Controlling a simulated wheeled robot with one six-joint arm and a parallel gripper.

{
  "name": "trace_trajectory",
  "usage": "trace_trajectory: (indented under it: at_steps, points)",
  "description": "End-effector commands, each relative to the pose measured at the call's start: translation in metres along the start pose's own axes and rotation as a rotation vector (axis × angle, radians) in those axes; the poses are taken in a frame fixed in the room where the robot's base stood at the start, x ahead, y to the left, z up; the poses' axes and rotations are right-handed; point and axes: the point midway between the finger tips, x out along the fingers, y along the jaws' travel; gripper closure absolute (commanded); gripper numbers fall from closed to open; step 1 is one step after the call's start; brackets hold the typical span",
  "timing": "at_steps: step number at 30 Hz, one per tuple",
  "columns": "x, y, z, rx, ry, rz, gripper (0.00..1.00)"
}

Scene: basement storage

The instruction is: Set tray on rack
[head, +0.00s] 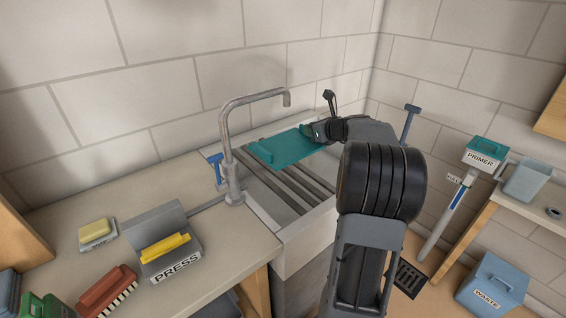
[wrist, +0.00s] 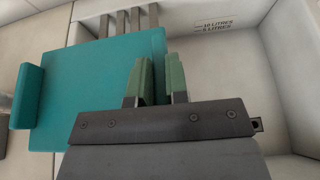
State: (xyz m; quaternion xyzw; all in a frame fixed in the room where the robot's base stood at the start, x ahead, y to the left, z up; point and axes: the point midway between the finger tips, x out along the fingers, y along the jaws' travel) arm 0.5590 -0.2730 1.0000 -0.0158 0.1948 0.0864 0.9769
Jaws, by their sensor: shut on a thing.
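The teal tray (head: 285,150) is over the back part of the sink in the head view. In the wrist view the tray (wrist: 85,85) is a flat sheet with a raised lip at its left end. My gripper (head: 314,131) is at the tray's right end. Its green fingers (wrist: 160,80) sit on either side of the tray's right edge, shut on it. The rack (head: 285,188) is a set of grey bars across the sink; its bars also show in the wrist view (wrist: 119,24), partly under the tray. I cannot tell whether the tray touches the bars.
The tall tap (head: 232,160) stands left of the sink (head: 305,228), its spout reaching over towards the tray. A grey PRESS box (head: 178,263) with a yellow item, a soap dish (head: 97,240) and a red brush (head: 107,290) are on the left counter. Tiled walls close off the back.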

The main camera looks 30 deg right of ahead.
Motion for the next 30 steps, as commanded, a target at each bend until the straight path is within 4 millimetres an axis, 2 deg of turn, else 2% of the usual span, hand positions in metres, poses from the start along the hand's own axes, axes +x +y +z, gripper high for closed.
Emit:
trace_trajectory:
  at_steps: [4,13,21,30]
  points:
    - [0.011,0.003,-0.023,0.002,0.001,0.006,1.0]
    - [0.021,0.003,-0.047,0.001,0.0,0.006,1.0]
    - [0.035,0.001,-0.082,0.002,0.001,0.003,1.0]
    - [0.037,0.001,-0.088,0.001,-0.001,0.001,1.0]
